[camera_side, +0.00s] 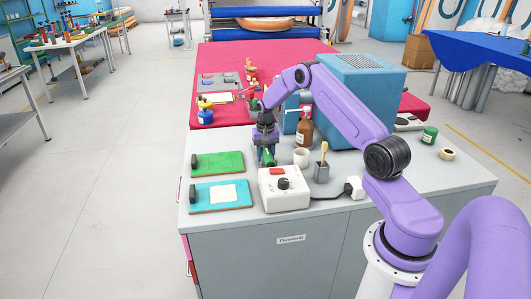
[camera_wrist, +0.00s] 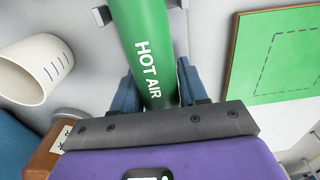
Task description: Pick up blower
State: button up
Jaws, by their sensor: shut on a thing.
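The blower is a green tube marked "HOT AIR" (camera_wrist: 148,50) in the wrist view. It lies between the two blue fingers of my gripper (camera_wrist: 158,85), which are shut on it. In the side view the green end of the blower (camera_side: 268,157) shows below my gripper (camera_side: 264,150), low over the grey bench top. A small grey bracket shows beside the tube in the wrist view. I cannot tell whether the blower still touches its support, and its rear part is hidden by my gripper.
A green board (camera_side: 217,164) and a blue board (camera_side: 220,195) lie to the left. A white control box (camera_side: 285,190) stands in front. A white cup (camera_side: 301,158), a brush holder (camera_side: 322,172) and a brown bottle (camera_side: 304,130) stand close on the right. A blue box (camera_side: 365,95) stands behind.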

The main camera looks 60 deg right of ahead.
aim_at(266, 147)
notch_tip(266, 147, up, 4)
jog(key=shift+s+a+f, duration=0.1)
jog(key=s+r, duration=0.1)
jog(key=s+a+r, duration=0.1)
jog(key=r, duration=0.1)
jog(key=s+a+r, duration=0.1)
jog(key=s+r, duration=0.1)
jog(key=shift+r, duration=0.1)
jog(key=s+a+r, duration=0.3)
jog(key=s+a, duration=0.1)
jog(key=s, duration=0.3)
jog(key=w+a+r, duration=0.1)
jog(key=a+r, duration=0.3)
jog(key=a, duration=1)
jog(key=w+a+r, duration=0.1)
jog(key=a+r, duration=0.3)
jog(key=a, duration=0.9)
jog(key=shift+w+a+f, duration=0.1)
jog(key=shift+f, duration=3)
jog(key=shift+w+a+f, duration=0.1)
jog(key=shift+f, duration=2.95)
